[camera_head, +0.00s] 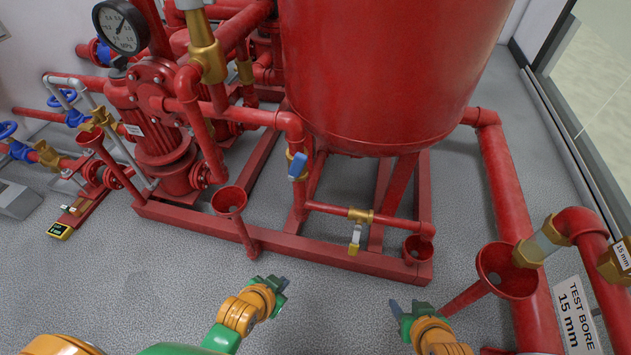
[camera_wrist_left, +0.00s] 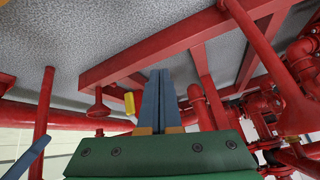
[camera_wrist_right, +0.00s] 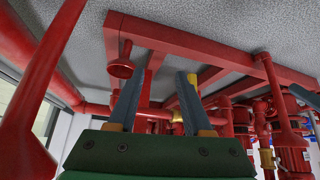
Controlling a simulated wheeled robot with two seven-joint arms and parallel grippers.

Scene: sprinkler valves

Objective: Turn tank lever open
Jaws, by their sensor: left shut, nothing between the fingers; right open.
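The big red tank (camera_head: 375,65) stands at the back centre on a red frame. Under it, a valve with a blue lever (camera_head: 298,165) sits on the vertical pipe. A brass valve with a yellow lever (camera_head: 355,240) sits on the low horizontal pipe, its lever hanging down. I cannot tell which is the tank lever. The yellow lever also shows in the left wrist view (camera_wrist_left: 129,103) and the right wrist view (camera_wrist_right: 178,116). My left gripper (camera_head: 280,284) is shut and empty, in front of the frame. My right gripper (camera_head: 402,308) is open and empty, in front of the yellow lever.
Red drain funnels (camera_head: 229,200), (camera_head: 418,247) and (camera_head: 506,270) stand around the frame's front. A red pump (camera_head: 155,130) and blue handwheels are at the left. A thick pipe with a test bore sign (camera_head: 574,315) is at the right. Floor in front is clear.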

